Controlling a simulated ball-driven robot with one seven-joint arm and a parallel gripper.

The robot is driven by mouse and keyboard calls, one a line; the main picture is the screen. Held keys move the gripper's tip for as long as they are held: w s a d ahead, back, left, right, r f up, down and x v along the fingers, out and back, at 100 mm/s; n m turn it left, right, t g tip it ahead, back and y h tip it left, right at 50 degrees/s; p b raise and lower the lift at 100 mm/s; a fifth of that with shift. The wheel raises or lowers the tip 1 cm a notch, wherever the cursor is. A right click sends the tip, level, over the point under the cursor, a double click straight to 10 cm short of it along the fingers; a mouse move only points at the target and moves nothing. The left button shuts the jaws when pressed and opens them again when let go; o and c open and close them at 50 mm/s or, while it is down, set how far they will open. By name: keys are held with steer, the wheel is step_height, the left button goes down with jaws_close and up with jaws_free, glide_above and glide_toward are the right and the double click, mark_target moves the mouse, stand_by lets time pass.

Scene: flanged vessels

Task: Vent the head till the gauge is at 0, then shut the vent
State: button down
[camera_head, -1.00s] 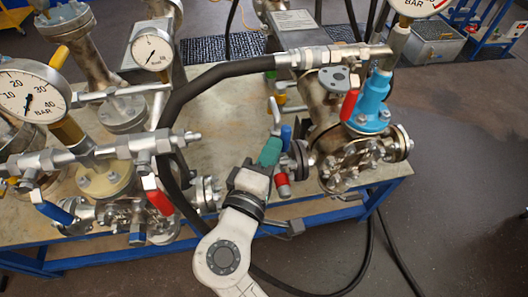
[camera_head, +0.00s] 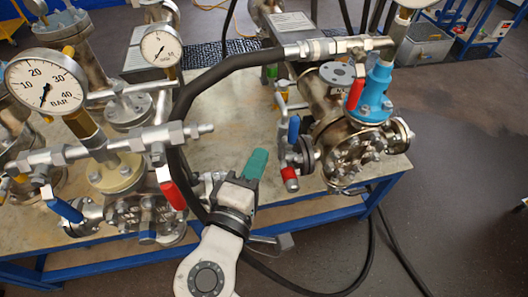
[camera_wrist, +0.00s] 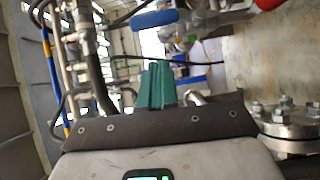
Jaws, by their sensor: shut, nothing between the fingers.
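A third gauge (camera_head: 418,3) is cut off at the top. Right of my gripper, apart from it, are a small upright blue handle (camera_head: 293,130) and a red-tipped fitting (camera_head: 289,175). I cannot tell which valve is the vent.
A blue lever (camera_head: 65,208) and a red lever (camera_head: 171,188) are on the left vessel. A red lever (camera_head: 355,95) stands beside the blue valve body (camera_head: 376,95) at right. A black hose (camera_head: 215,75) arches over the bench (camera_head: 232,118).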

steer(key=b+v, duration=0.1)
steer(key=v, duration=0.6)
steer(key=shift+w, duration=0.1)
stand_by(2.6)
